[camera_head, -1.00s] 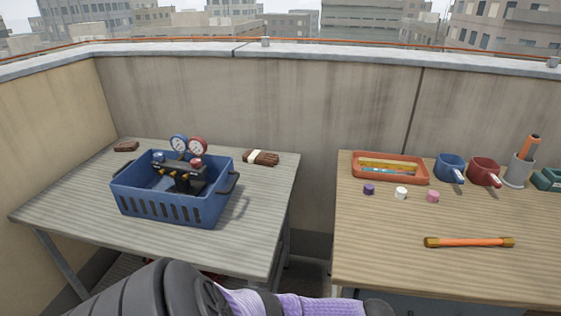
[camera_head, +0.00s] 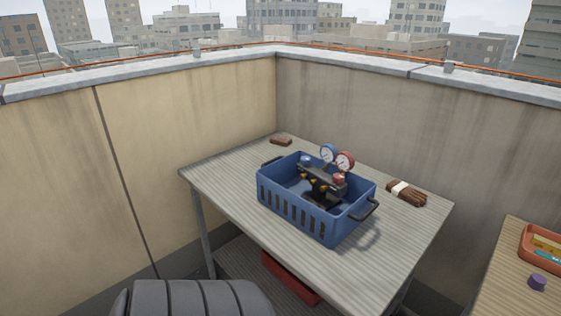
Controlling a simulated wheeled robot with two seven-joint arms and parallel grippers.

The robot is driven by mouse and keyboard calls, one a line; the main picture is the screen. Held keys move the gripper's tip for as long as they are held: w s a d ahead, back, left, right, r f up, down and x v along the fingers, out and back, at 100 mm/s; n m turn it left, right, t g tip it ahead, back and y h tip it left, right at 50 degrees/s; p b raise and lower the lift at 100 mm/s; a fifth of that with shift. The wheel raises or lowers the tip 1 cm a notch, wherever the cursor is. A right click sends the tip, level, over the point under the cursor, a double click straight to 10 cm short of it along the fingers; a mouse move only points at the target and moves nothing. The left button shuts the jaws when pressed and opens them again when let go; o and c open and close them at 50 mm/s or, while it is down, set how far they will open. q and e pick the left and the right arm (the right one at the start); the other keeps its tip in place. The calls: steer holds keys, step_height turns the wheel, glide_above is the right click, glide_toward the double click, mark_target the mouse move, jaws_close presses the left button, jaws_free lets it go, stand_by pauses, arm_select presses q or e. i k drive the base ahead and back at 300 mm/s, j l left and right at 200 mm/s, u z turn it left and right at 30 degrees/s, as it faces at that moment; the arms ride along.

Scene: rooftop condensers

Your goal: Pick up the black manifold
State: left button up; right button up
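The black manifold (camera_head: 321,184) sits inside a blue basket (camera_head: 293,215) on the left table. It carries a blue gauge (camera_head: 327,153) and a red gauge (camera_head: 345,161) that stand above the basket rim, and a red knob shows near its right end. The basket walls hide its lower part. Neither of my grippers shows in this view. Only a dark ribbed part of mine is at the bottom edge, well short of the table.
The grey table (camera_head: 228,177) also bears a brown block (camera_head: 281,140) and a brown bundle with a white band (camera_head: 406,192). A red object (camera_head: 290,278) lies below. A second table (camera_head: 492,284) with an orange tray (camera_head: 540,247) and purple cap (camera_head: 537,282) is at right. Walls stand behind.

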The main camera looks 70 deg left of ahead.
mark_target(325, 194)
steer(key=i+u, duration=0.1)
steer(key=u, duration=0.35)
steer(key=i+l+u, duration=0.1)
steer(key=u, duration=0.4)
steer(key=i+l+u, duration=0.1)
steer(key=u, duration=0.35)
steer(key=i+l+u, duration=0.1)
steer(key=u, duration=0.35)
steer(key=l+u, duration=0.2)
steer(key=u, duration=0.3)
